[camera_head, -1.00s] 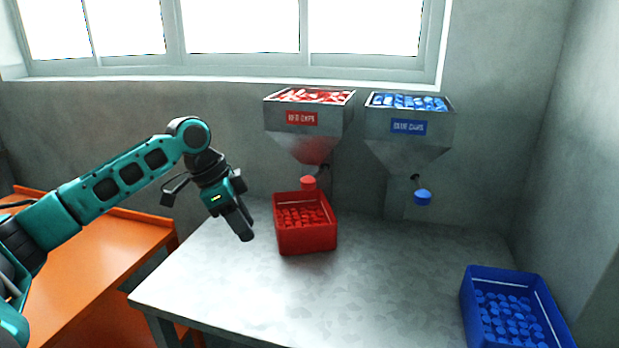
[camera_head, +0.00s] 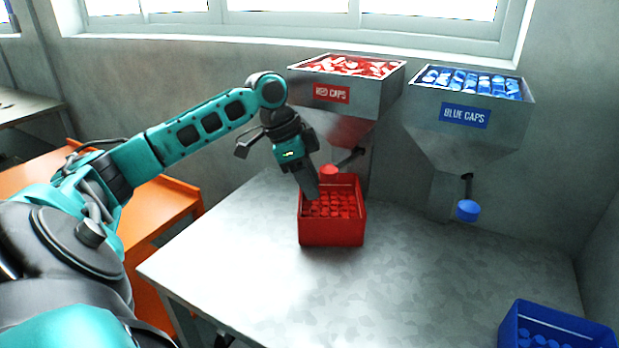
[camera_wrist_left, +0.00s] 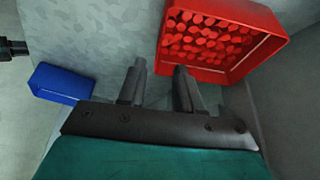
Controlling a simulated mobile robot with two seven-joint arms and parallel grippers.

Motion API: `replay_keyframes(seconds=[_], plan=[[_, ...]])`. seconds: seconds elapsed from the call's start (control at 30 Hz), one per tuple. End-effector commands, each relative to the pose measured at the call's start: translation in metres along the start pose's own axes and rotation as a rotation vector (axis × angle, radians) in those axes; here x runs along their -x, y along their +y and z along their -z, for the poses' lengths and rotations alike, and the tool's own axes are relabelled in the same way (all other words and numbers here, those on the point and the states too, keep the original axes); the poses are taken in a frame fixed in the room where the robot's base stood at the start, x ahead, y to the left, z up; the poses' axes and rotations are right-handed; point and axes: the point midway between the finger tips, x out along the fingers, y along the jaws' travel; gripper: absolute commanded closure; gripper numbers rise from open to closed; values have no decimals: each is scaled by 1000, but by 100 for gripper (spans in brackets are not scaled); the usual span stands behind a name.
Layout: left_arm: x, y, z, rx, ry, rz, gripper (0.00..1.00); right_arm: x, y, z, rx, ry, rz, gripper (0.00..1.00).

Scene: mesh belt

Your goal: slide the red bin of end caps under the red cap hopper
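The red bin (camera_head: 332,233), filled with red end caps, stands on the grey table near the wall. It also shows in the left wrist view (camera_wrist_left: 163,40). The red cap hopper (camera_head: 350,100) is on the wall behind it, and its red spout end (camera_head: 328,170) appears at the bin's back edge. I cannot tell how far the bin is under it. My left gripper (camera_head: 312,194) is at the bin's left side, fingers pointing down. My right gripper is not in view.
The blue hopper (camera_head: 465,120) hangs to the right, with a blue spout end (camera_head: 467,210). A blue bin (camera_head: 520,320) stands at the table's right front. The table (camera_head: 390,290) is clear between the bins. An orange bench (camera_head: 150,225) is at the left.

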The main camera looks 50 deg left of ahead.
Motion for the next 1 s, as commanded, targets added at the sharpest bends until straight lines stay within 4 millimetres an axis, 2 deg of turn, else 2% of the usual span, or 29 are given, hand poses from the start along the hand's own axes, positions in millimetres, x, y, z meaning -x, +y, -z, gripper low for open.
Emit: replay_keyframes(seconds=[0.6,0.8,1.0], plan=[[-106,1,0,1,-1,-2,66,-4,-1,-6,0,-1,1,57],[-122,0,0,0,-1,0,66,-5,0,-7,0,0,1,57],[-125,0,0,-1,-1,0,66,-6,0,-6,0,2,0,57]])
